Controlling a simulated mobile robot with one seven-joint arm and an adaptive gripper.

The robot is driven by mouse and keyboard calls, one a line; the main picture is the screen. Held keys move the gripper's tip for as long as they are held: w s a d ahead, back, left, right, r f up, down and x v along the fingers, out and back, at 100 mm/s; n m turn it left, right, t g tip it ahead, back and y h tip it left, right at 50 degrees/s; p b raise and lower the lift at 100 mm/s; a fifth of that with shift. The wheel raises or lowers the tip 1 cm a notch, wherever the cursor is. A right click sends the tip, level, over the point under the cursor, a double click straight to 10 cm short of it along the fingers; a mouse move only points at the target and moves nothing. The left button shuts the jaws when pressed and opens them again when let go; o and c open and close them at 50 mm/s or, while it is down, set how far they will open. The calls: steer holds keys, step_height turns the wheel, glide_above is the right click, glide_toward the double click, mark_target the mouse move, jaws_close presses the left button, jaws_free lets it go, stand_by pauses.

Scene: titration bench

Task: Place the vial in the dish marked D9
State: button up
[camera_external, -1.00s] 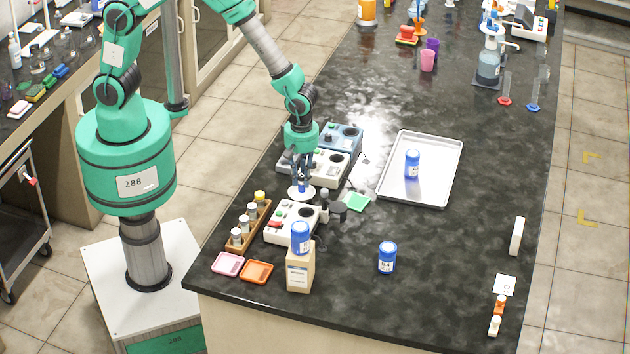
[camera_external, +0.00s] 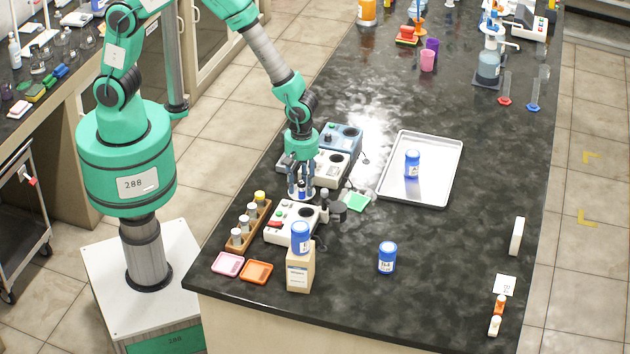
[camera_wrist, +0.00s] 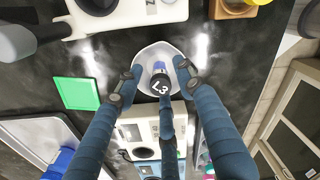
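A small vial with a black cap marked L3 (camera_wrist: 160,92) and a blue band stands on a white dish (camera_wrist: 158,54) in the wrist view. In the external view the vial (camera_external: 301,188) shows between my fingers, behind the white instrument. My gripper (camera_wrist: 158,82) is above and around the vial, with its two side fingers spread and apart from it. The third finger comes close below the cap; I cannot tell if it touches. In the external view my gripper (camera_external: 301,194) points straight down. No D9 mark is readable on any dish.
A white instrument (camera_external: 290,222) stands just in front of my gripper, with other instruments (camera_external: 333,168) behind. A vial rack (camera_external: 248,225), pink dish (camera_external: 228,264), orange dish (camera_external: 257,271) and blue-capped bottle (camera_external: 300,268) are nearby. A metal tray (camera_external: 440,168) lies right. The front right bench is fairly clear.

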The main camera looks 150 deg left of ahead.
mark_target(302, 183)
steer(key=shift+r, duration=0.1)
step_height(302, 183, up, 12)
steer(key=p, duration=0.1)
stand_by(0.7)
steer(key=shift+w, duration=0.1)
stand_by(0.4)
steer(key=w+d+r+m+t+y, duration=0.1)
steer(key=w+d+r+m, duration=0.1)
steer(key=d+r+m, duration=0.75)
steer(key=w+d+r+m+t, duration=0.15)
steer(key=d+r+m, duration=0.45)
steer(key=d+r, duration=0.65)
steer(key=s+d+r+m+t, duration=0.1)
steer(key=s+d+r+m, duration=0.1)
steer(key=s+d+m, duration=0.2)
steer(key=s+d+r+m+t, duration=0.1)
steer(key=s+d+r+m, duration=0.2)
steer(key=s+d+m, duration=0.2)
steer(key=s+d+r+m+t+h, duration=0.1)
steer(key=s+d+r+m, duration=0.2)
steer(key=d+m, duration=0.7)
steer(key=s+d, duration=0.2)
steer(key=d, duration=0.3)
steer(key=shift+r, duration=0.25)
